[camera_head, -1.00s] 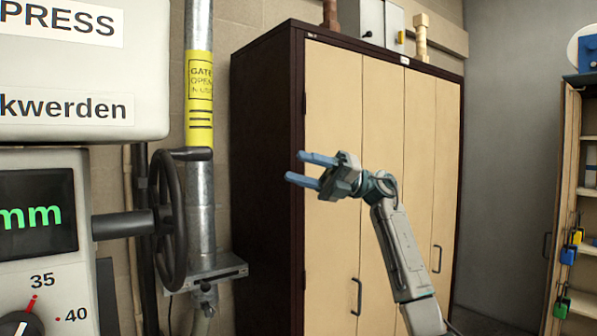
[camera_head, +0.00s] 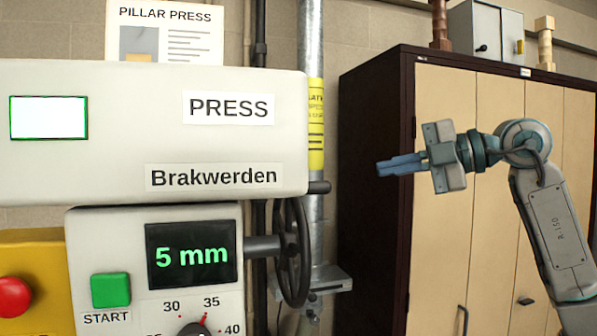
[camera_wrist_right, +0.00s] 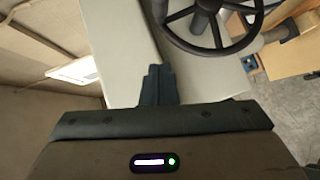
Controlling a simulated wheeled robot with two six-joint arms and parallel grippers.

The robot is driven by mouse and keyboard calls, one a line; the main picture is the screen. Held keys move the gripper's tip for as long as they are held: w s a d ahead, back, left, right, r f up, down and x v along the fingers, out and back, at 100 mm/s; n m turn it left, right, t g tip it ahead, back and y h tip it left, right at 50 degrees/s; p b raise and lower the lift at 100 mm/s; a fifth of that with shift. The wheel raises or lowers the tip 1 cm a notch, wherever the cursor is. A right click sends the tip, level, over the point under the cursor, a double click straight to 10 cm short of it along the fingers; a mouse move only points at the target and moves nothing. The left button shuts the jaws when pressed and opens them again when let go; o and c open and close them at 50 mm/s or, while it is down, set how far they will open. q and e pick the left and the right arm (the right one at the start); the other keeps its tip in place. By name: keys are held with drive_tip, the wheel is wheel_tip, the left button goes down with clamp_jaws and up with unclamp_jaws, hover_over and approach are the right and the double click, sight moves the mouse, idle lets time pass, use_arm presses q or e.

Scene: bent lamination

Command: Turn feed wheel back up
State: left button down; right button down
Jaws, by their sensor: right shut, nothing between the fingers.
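The feed wheel (camera_head: 304,258) is a dark spoked wheel, seen nearly edge-on, on a shaft from the right side of the press (camera_head: 190,130). A short handle sticks out at its top. In the right wrist view the feed wheel (camera_wrist_right: 213,51) shows its rim and spokes at the top, right of the fingers. My right gripper (camera_head: 380,168) is shut and empty. Its blue fingers point left, right of the wheel's top and apart from it. The right gripper (camera_wrist_right: 158,72) also shows closed in the wrist view. My left gripper is not in view.
The press display (camera_head: 191,255) reads 5 mm. A green START button (camera_head: 110,290) and a red button (camera_head: 12,297) are at lower left. A metal pillar (camera_head: 312,50) stands behind the wheel. A tall cabinet (camera_head: 445,130) stands behind my right arm.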

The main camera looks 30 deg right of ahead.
sight(328, 182)
drive_tip(key=shift+m+h, duration=0.3)
drive_tip(key=shift+m, duration=0.3)
drive_tip(key=p+x, duration=0.2)
drive_tip(key=x, duration=0.2)
drive_tip(key=d+p+x, duration=0.1)
drive_tip(key=p+x, duration=0.2)
drive_tip(key=x, duration=0.1)
drive_tip(key=w+p+x, duration=0.1)
drive_tip(key=p+x, duration=0.2)
drive_tip(key=x, duration=0.2)
drive_tip(key=shift+d+f, duration=0.1)
drive_tip(key=shift+d, duration=0.35)
drive_tip(key=shift+w, duration=0.1)
drive_tip(key=shift+a, duration=0.1)
